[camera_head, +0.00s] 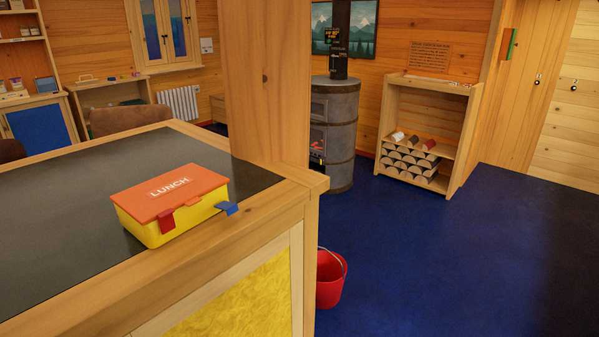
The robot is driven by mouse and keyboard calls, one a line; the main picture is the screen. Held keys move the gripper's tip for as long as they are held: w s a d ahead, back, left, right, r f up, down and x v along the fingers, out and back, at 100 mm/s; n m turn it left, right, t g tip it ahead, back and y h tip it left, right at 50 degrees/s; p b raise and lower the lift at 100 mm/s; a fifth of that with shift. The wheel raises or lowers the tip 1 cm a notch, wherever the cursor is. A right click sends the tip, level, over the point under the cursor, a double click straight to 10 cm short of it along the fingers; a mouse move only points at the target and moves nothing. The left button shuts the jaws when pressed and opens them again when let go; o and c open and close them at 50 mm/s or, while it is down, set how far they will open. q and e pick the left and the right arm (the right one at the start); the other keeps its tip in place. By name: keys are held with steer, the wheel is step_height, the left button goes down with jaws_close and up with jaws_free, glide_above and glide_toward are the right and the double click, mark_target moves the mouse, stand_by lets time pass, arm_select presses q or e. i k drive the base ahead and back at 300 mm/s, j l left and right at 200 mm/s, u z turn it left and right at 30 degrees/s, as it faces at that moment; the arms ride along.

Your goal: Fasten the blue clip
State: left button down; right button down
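A lunch box with a yellow body (178,221) and an orange lid (170,192) marked "LUNCH" sits on the dark counter top, near its front right edge. The lid lies on the body. The blue clip (228,209) is at the box's right front and sticks outward, away from the wall. A red clip (166,220) is on the front side and hangs down against the yellow wall. Neither of my grippers shows in the head view.
The counter (60,222) has a wooden rim, and a thick wooden post (265,80) rises behind the box at its right end. A red bucket (329,280) stands on the blue floor beside the counter. A stove (333,130) and log shelf (425,135) stand behind. Floor at right is clear.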

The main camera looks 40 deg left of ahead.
mark_target(231, 208)
steer(key=i+l+u, duration=0.1)
steer(key=i+u, duration=0.3)
steer(key=i, duration=0.2)
steer(key=i+l+u, duration=0.4)
steer(key=i, duration=0.15)
steer(key=i+l+u, duration=0.6)
steer(key=u, duration=0.2)
steer(key=i+l+u, duration=0.3)
steer(key=u, duration=0.15)
steer(key=i+l+u, duration=0.15)
steer(key=l+u, duration=0.25)
steer(key=i+l+u, duration=0.15)
steer(key=l+u, duration=1.15)
steer(key=i+j, duration=0.05)
